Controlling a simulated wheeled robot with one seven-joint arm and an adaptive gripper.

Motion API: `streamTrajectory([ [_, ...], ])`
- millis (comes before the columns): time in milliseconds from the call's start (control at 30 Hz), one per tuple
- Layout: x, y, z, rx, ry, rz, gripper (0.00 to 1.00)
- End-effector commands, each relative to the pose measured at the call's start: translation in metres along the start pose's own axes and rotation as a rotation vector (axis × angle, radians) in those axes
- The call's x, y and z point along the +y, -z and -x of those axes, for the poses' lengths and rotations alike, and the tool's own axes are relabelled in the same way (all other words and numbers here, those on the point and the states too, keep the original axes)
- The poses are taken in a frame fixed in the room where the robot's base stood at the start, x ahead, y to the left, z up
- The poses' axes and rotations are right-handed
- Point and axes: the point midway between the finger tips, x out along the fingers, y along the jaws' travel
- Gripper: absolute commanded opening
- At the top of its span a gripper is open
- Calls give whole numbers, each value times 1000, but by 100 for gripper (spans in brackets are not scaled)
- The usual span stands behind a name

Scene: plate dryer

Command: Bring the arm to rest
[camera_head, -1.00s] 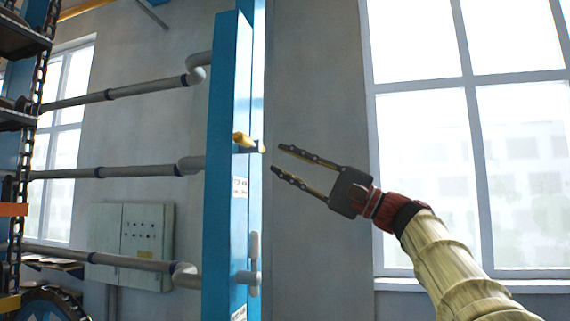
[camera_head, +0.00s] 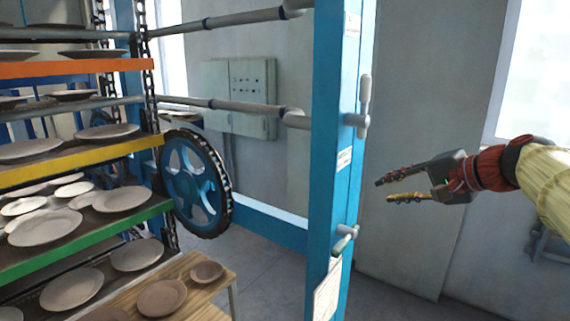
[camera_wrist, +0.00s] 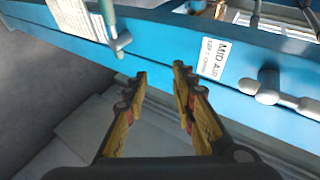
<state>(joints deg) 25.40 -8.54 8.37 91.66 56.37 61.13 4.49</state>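My gripper (camera_head: 382,190) is open and empty at the right in the head view, apart from the blue post (camera_head: 332,130) to its left. In the wrist view its two fingers (camera_wrist: 160,75) are spread, with nothing between them, and point toward the blue post (camera_wrist: 200,45). A grey handle (camera_head: 362,108) sticks out of the post above the gripper's height. A second handle (camera_head: 344,238) with a greenish grip is lower on the post. Both handles also show in the wrist view, and neither is touched.
A plate rack with coloured shelves (camera_head: 70,160) holding several plates fills the left, with a blue chain wheel (camera_head: 195,182) beside it. A wooden table (camera_head: 215,292) with plates stands in front. A grey electrical box (camera_head: 240,98) hangs on the back wall. Floor near the gripper looks clear.

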Motion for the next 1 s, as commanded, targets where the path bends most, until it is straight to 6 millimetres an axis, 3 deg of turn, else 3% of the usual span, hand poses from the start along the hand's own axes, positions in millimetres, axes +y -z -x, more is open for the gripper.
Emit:
streamTrajectory([
  [100,66,-49,-2,-20,-186,109,26],
  [267,155,-115,10,-68,-422,297,26],
  [400,228,-173,34,-122,-600,501,26],
  [533,284,-222,60,-170,-716,698,26],
  [667,309,-256,74,-196,-742,817,26],
  [767,303,-271,77,-188,-707,862,26],
  [867,290,-276,79,-174,-675,899,26],
  [1000,288,-280,77,-182,-666,911,26],
])
